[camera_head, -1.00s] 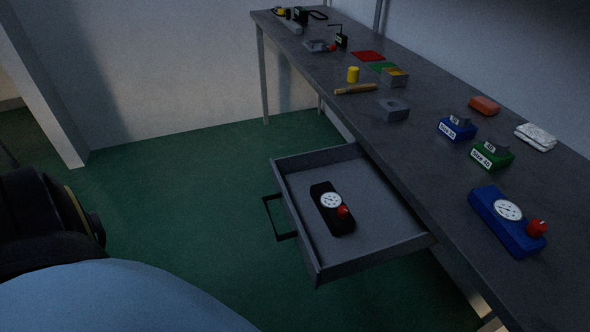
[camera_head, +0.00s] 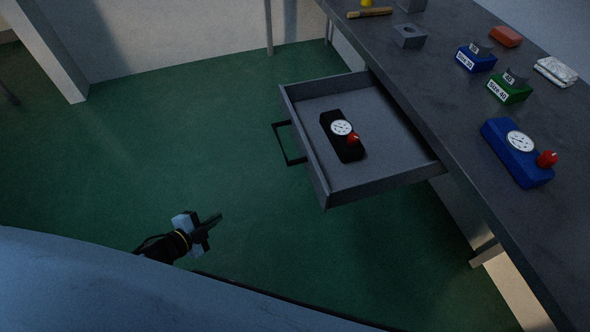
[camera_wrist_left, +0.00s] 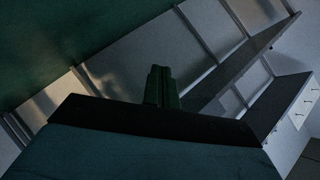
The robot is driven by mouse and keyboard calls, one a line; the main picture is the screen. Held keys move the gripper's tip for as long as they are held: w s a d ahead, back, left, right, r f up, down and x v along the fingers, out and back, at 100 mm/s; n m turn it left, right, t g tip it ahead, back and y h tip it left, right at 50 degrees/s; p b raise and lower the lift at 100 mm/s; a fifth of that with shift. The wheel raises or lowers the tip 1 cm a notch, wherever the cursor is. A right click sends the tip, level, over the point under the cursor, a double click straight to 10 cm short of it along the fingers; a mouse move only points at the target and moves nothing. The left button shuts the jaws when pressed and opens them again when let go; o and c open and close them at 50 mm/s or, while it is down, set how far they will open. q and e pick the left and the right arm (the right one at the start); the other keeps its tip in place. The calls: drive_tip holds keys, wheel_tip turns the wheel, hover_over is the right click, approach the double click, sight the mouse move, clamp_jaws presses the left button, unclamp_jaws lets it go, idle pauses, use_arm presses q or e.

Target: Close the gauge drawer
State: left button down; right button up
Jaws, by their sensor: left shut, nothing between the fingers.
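The gauge drawer (camera_head: 378,180) is a grey drawer pulled out from under the bench in the head view. Its black bar handle (camera_head: 288,145) is on its left-facing front. A black gauge (camera_head: 341,136) with a white dial and red knob lies inside it. My left gripper (camera_head: 218,219) is in the lower left of the head view, apart from the drawer and lower left of the handle. Its fingers are together and empty; they also show in the left wrist view (camera_wrist_left: 161,86). My right gripper is not in view.
The bench top (camera_head: 440,95) carries a blue gauge (camera_head: 513,150), a green block (camera_head: 507,92), a blue block (camera_head: 474,62), a grey block (camera_head: 408,37), an orange block (camera_head: 506,37) and a white cloth (camera_head: 556,71). Green floor between my gripper and the drawer is clear.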

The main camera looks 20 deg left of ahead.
use_arm(q)
drive_tip(key=w+d+r+m+h, duration=0.1)
drive_tip(key=d+r+m+h, duration=0.25)
drive_tip(key=r, duration=0.25)
drive_tip(key=w+d+r+m+h, duration=0.2)
drive_tip(key=r+m+h, duration=0.1)
drive_tip(key=r+m, duration=0.3)
drive_tip(key=m+g+h, duration=0.2)
drive_tip(key=m+h, duration=0.2)
drive_tip(key=m, duration=0.1)
approach(313, 169)
drive_tip(key=x, duration=0.5)
drive_tip(key=shift+w+d+b, duration=0.15)
drive_tip(key=shift+w+b, duration=0.15)
drive_tip(key=shift+b, duration=0.05)
drive_tip(key=shift+w+d, duration=0.3)
drive_tip(key=shift+d, duration=0.25)
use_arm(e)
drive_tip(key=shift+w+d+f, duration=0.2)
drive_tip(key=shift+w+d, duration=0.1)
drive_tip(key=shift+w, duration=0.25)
use_arm(q)
drive_tip(key=shift+w, duration=0.1)
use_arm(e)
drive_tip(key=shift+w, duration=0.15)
